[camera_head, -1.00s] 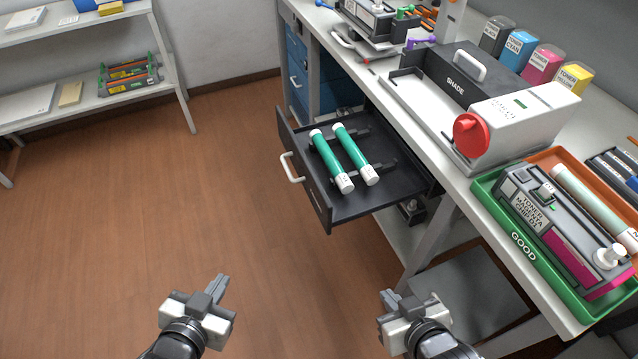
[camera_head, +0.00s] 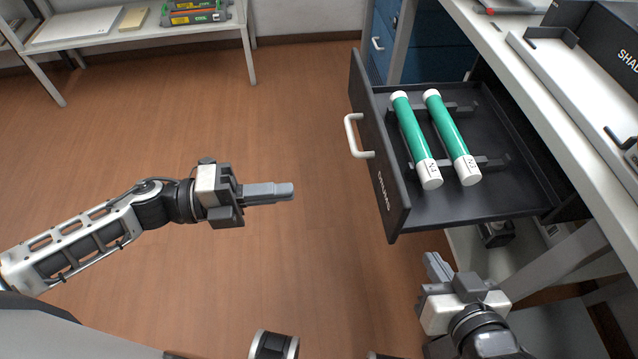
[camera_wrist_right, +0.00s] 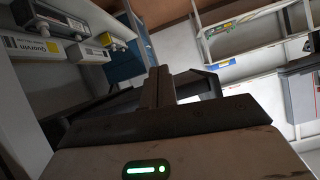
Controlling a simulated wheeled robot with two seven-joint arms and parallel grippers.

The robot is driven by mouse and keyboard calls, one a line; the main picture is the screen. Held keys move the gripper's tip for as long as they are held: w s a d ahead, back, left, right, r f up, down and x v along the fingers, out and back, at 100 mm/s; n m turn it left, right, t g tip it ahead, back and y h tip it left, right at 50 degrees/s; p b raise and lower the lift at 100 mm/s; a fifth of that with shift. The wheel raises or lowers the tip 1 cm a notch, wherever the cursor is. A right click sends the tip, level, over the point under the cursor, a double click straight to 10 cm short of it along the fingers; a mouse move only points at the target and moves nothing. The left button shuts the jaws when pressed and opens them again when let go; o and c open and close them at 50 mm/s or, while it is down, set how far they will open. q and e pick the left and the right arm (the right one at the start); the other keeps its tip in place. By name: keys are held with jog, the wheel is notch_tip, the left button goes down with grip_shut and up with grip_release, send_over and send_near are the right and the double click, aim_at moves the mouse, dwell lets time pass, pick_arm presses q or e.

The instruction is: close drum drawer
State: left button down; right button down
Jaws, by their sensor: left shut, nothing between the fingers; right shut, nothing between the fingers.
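The drum drawer (camera_head: 385,165) is a dark drawer pulled out from under the workbench, with a white handle (camera_head: 355,137) on its front. Two green drums with white ends, the left one (camera_head: 413,135) and the right one (camera_head: 449,130), lie side by side inside it on black cradles. My left gripper (camera_head: 290,190) is shut and empty, to the left of the handle, apart from it and pointing right. My right gripper (camera_head: 430,262) is shut and empty, just below the drawer's near corner in the head view. In the right wrist view its fingers (camera_wrist_right: 158,80) are together.
The workbench (camera_head: 560,110) with a pale tray on it runs along the right. Blue drawers (camera_head: 430,45) stand behind the open drawer. A shelf (camera_head: 150,35) stands at the back left. The wooden floor left of the drawer is clear.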

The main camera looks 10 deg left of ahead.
aim_at(380, 181)
pick_arm(q)
jog(key=p+x, duration=0.1)
jog(key=x, duration=1.2)
jog(key=shift+w, duration=0.1)
jog(key=shift+d, duration=0.1)
